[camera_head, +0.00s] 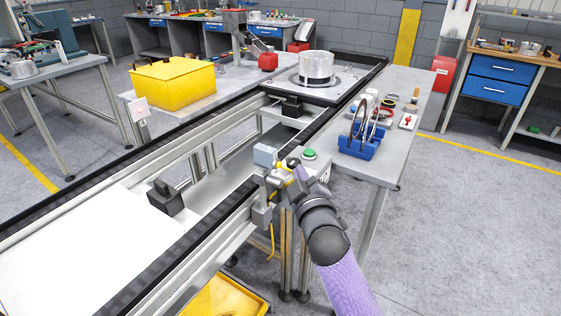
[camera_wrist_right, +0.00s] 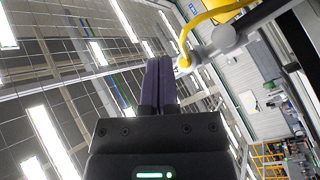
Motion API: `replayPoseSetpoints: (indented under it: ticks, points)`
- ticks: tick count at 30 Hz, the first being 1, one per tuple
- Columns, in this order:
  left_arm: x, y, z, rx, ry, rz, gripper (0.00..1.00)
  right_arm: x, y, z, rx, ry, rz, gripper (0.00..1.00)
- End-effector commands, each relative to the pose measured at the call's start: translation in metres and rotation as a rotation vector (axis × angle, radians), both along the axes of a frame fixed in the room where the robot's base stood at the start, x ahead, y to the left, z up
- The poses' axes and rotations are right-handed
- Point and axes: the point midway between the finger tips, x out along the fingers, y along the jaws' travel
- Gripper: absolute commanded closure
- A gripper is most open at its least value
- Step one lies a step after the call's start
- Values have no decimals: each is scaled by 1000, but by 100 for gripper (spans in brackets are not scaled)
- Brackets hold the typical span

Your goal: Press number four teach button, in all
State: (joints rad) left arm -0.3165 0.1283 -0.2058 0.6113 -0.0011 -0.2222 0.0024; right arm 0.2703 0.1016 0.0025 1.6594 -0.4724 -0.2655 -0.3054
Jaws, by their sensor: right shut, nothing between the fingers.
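A round green button (camera_head: 309,154) sits on top of a grey control box beside the conveyor's right rail in the head view. No number can be read on it. My right gripper (camera_head: 292,163) is next to the button, just left of it, at the rail's edge. Its fingertips are small there, and I cannot tell whether they touch anything. In the right wrist view the two purple fingers (camera_wrist_right: 158,68) are shut together with nothing between them. A yellow cable (camera_wrist_right: 188,35) curves close to the fingertips there. My left gripper is not in view.
The conveyor carries a pallet with a metal cylinder (camera_head: 316,66) farther back. A blue rack with rings (camera_head: 360,148) stands on the right table, close to the button. A yellow bin (camera_head: 172,82) is on the left table. A black block (camera_head: 165,197) stands inside the conveyor.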

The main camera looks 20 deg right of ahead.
Motion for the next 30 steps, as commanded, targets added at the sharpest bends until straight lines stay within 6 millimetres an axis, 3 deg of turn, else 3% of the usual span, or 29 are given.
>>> replayPoseSetpoints:
  ticks: [11, 30]
  points:
    - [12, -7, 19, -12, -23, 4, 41, -26, -20, 2, 0, 1, 1, 100]
    - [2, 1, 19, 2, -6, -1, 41, -27, -20, 0, 0, 1, 1, 100]
